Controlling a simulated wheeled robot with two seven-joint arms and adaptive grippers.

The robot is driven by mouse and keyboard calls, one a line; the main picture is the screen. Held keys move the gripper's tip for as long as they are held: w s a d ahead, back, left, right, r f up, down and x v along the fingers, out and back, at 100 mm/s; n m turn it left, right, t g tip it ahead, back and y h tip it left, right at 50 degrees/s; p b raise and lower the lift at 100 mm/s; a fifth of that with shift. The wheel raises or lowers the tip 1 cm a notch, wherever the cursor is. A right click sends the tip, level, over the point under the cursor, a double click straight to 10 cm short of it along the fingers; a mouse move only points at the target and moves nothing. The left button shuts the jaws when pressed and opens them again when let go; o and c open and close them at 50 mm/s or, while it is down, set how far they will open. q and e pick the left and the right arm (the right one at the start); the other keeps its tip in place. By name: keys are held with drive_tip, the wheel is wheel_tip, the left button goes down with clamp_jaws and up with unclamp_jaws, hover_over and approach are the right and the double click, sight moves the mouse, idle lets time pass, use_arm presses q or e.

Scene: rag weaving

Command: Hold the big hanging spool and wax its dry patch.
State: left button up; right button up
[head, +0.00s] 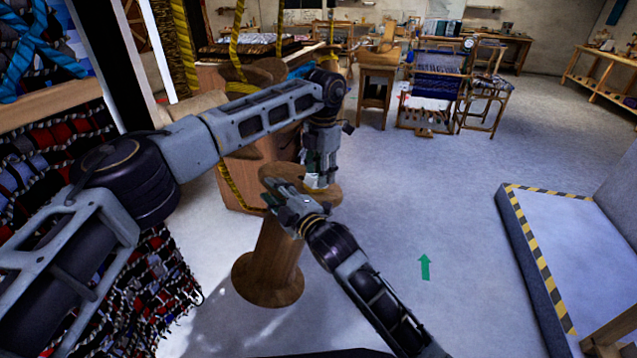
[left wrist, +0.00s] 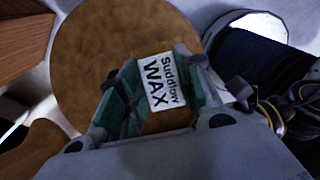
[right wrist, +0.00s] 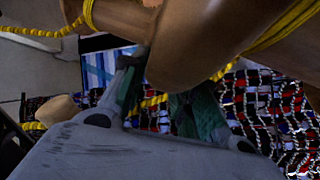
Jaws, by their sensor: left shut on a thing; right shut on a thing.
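The big wooden spool (head: 272,245) stands out below my grippers in the head view, its upper flange partly covered by them and its round lower flange (head: 255,285) near the floor. My left gripper (head: 319,175) points down over the upper flange. In the left wrist view it is shut on the labelled wax block (left wrist: 160,82), with a round brown wooden disc (left wrist: 105,35) beyond. My right gripper (head: 272,190) is at the left side of the upper flange. In the right wrist view its fingers close at brown wood (right wrist: 185,50); the contact is partly hidden. I cannot make out a dry patch.
Yellow ropes (head: 236,40) hang behind my left arm, near a wooden bench. A woven rag piece (head: 150,285) hangs at left. A loom (head: 430,90) stands at the back. A striped-edge platform (head: 560,250) lies at right. The floor between is clear.

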use_arm(q)
drive_tip(key=shift+s+d, duration=0.1)
drive_tip(key=shift+s, duration=0.1)
idle(0.3)
drive_tip(key=shift+s+d, duration=0.8)
drive_tip(key=shift+s, duration=0.35)
drive_tip(key=shift+w+a, duration=0.65)
drive_tip(key=shift+w, duration=0.3)
drive_tip(key=shift+w+a, duration=0.6)
drive_tip(key=shift+w, duration=0.35)
drive_tip(key=shift+w+a, duration=0.5)
drive_tip(key=shift+w, duration=0.25)
drive_tip(key=shift+s+d, duration=0.65)
drive_tip(key=shift+s, duration=0.3)
drive_tip(key=shift+s+d, duration=0.6)
drive_tip(key=shift+s, duration=0.35)
